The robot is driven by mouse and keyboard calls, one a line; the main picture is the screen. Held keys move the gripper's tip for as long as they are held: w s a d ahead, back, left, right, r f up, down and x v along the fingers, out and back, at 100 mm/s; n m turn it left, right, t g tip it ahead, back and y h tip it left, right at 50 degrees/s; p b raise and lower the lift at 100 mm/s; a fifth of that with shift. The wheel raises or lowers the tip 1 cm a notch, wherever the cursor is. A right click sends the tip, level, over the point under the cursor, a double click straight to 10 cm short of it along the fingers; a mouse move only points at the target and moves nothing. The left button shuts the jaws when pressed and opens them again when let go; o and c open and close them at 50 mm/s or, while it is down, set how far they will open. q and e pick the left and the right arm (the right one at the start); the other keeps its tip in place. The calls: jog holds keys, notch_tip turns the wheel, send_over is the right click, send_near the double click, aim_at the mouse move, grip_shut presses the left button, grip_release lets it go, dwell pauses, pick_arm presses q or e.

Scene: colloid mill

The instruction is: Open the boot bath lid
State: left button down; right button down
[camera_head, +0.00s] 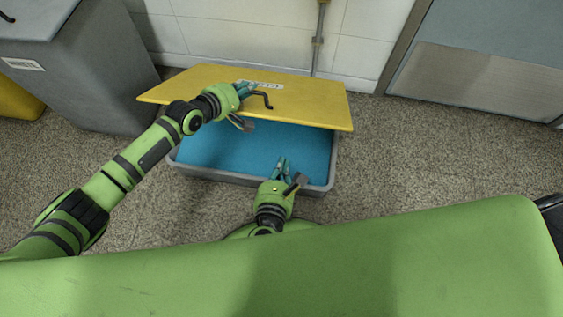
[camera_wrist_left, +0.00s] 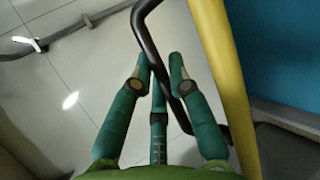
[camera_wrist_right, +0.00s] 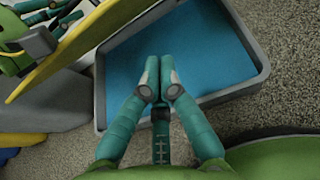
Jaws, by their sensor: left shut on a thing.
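The boot bath is a grey tray (camera_head: 322,188) on the floor with a blue inside (camera_head: 225,150). Its yellow lid (camera_head: 310,100) is raised and tilted, the near edge up and the blue inside showing below it. My left gripper (camera_head: 243,89) is at the lid's black bent handle (camera_head: 264,97). In the left wrist view its fingers (camera_wrist_left: 162,68) are shut on the handle (camera_wrist_left: 147,40), beside the yellow lid edge (camera_wrist_left: 225,80). My right gripper (camera_head: 283,168) is over the bath's near side, apart from the lid. In the right wrist view its fingertips (camera_wrist_right: 160,77) are together and empty.
A large grey bin (camera_head: 95,75) stands at the left, with a yellow object (camera_head: 18,100) at its side. A tiled wall (camera_head: 260,35) with a vertical pipe (camera_head: 318,40) is behind the bath. A door (camera_head: 480,60) is at right. The speckled floor at right is clear.

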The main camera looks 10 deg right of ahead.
pick_arm(q)
jog(key=shift+d, duration=0.1)
pick_arm(e)
jog(key=w+d, duration=0.2)
jog(key=w, duration=0.6)
jog(key=shift+d+r, duration=0.3)
jog(key=shift+r, duration=0.1)
jog(key=shift+w, duration=0.1)
